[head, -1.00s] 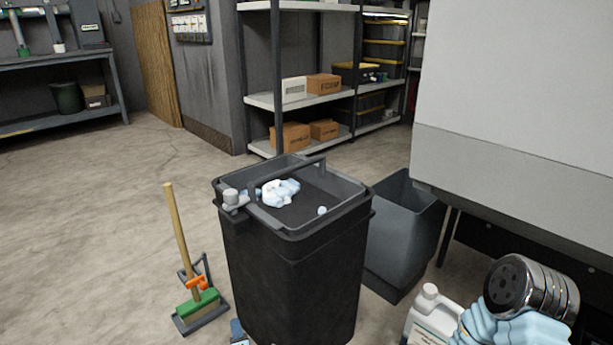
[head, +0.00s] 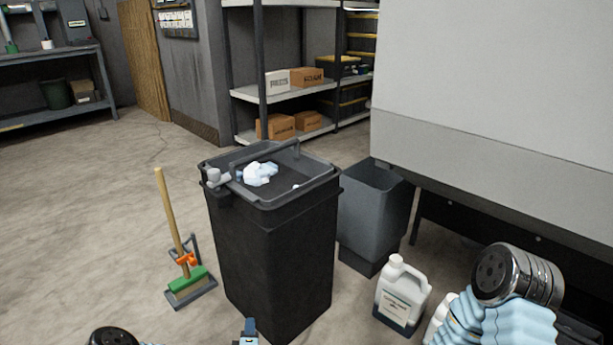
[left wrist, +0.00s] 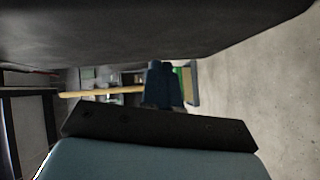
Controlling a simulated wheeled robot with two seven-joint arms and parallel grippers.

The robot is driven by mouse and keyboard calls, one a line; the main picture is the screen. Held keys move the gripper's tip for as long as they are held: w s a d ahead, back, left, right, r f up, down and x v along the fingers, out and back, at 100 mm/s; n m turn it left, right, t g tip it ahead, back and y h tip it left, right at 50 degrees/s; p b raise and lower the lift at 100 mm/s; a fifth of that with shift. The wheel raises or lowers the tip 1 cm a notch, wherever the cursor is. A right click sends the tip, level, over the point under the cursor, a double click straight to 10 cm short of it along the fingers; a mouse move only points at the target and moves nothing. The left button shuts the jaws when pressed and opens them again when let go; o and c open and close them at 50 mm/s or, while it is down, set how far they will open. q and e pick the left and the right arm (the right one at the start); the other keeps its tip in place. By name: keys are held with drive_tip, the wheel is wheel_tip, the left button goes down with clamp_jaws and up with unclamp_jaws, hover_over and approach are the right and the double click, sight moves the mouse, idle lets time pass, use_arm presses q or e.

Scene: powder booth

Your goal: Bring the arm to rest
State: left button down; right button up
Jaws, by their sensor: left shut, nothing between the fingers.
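My left gripper (head: 248,333) pokes up at the bottom edge of the head view, just in front of the black bin. Only its blue-grey tip shows there. In the left wrist view its fingers (left wrist: 163,85) are together and empty. A joint of my left arm shows at the bottom left. My right arm, with a chrome joint and a pale blue sleeve, is at the lower right; its gripper is out of view.
A black bin (head: 265,260) holding crumpled pale wads (head: 260,173) stands close beyond the left gripper. A grey bin (head: 372,220), a white jug (head: 402,290) and a broom (head: 172,220) stand around it. Open floor lies left. A large pale cabinet (head: 500,80) is right.

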use_arm(q)
drive_tip(key=s+d+r+m+g+h+p, duration=0.2)
drive_tip(key=s+d+m+g+h+p, duration=0.35)
drive_tip(key=s+d+m, duration=0.3)
drive_tip(key=s+a+r+m+g+p, duration=0.2)
drive_tip(key=s+g, duration=0.3)
drive_tip(key=s, duration=0.4)
drive_tip(key=s+a+r+m+g+p, duration=0.1)
drive_tip(key=s+r+m+g+p, duration=0.1)
drive_tip(key=s, duration=0.8)
drive_tip(key=r+m+g, duration=0.1)
drive_tip(key=m+g, duration=0.1)
drive_tip(key=m, duration=0.1)
drive_tip(key=shift+s+a+g, duration=0.15)
drive_tip(key=shift+a+g, duration=0.2)
drive_tip(key=shift+r, duration=0.1)
